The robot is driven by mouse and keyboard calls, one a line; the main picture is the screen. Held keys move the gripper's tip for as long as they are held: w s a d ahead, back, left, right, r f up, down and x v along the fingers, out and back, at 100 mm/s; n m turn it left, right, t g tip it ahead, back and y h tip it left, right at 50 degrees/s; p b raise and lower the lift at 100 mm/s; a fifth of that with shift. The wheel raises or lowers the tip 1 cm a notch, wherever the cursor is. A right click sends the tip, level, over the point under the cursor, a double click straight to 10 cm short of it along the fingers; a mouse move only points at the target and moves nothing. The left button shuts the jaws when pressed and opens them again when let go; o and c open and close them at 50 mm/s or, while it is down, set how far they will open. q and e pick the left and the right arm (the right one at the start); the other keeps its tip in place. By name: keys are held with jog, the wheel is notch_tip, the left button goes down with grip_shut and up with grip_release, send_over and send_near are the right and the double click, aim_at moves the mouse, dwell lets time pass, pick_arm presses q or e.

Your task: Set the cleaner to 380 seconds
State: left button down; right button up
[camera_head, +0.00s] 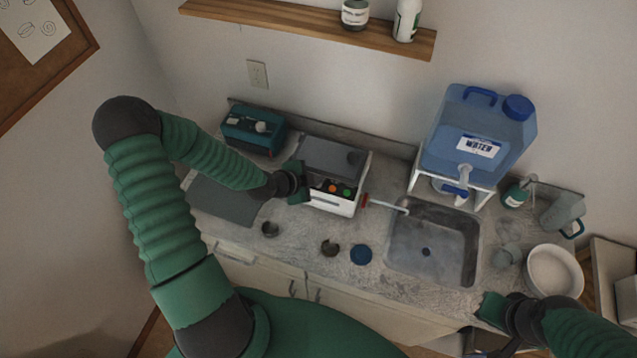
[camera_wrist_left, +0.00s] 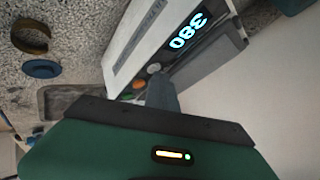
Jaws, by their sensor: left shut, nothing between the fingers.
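The cleaner (camera_head: 335,165) is a white and grey box on the counter, with a dark lid and orange and green buttons on its front. In the left wrist view the cleaner (camera_wrist_left: 150,40) shows a lit display (camera_wrist_left: 188,31) that reads 380, seen upside down. My left gripper (camera_head: 301,186) is shut and empty at the left end of the cleaner's front panel. In the left wrist view its fingers (camera_wrist_left: 162,92) are close to a pale round knob or button (camera_wrist_left: 154,68); I cannot tell if they touch it. My right gripper (camera_head: 492,308) is low at the right, its opening unclear.
A teal box (camera_head: 253,130) stands left of the cleaner. A sink (camera_head: 425,258) lies to the right, with a blue water jug (camera_head: 478,135) on a white stand behind it. Small round parts and a blue disc (camera_head: 361,254) lie in front. A white bowl (camera_head: 553,272) is at right.

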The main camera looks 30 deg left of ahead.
pick_arm(q)
jog(key=shift+r+p, duration=0.4)
jog(key=shift+r, duration=0.3)
notch_tip(320, 180, up, 5)
jog(key=p, duration=0.4)
